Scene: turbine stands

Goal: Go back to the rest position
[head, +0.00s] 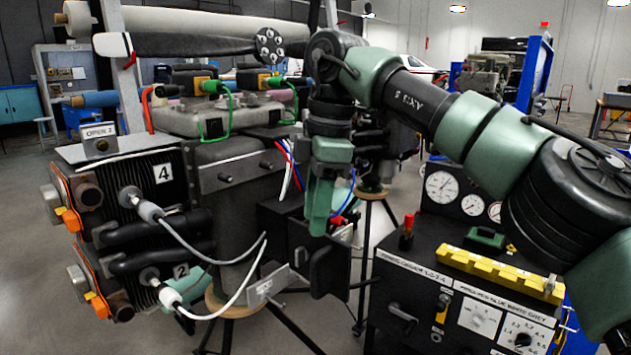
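My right arm comes in from the right and bends down at the wrist in front of the engine stand. My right gripper (313,262) hangs below the green wrist, beside the stand's lower right side. Its dark finger plates look apart, and I see nothing held between them. Part of the gripper blends with dark parts behind it. My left gripper is not in view.
The engine stand carries a black finned unit (125,190) with white-cabled plugs, marked 4 and 2. A propeller (185,45) sticks out above. A black control box (405,280) with gauges and a yellow rack (500,273) stands below my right arm. Floor is clear at left.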

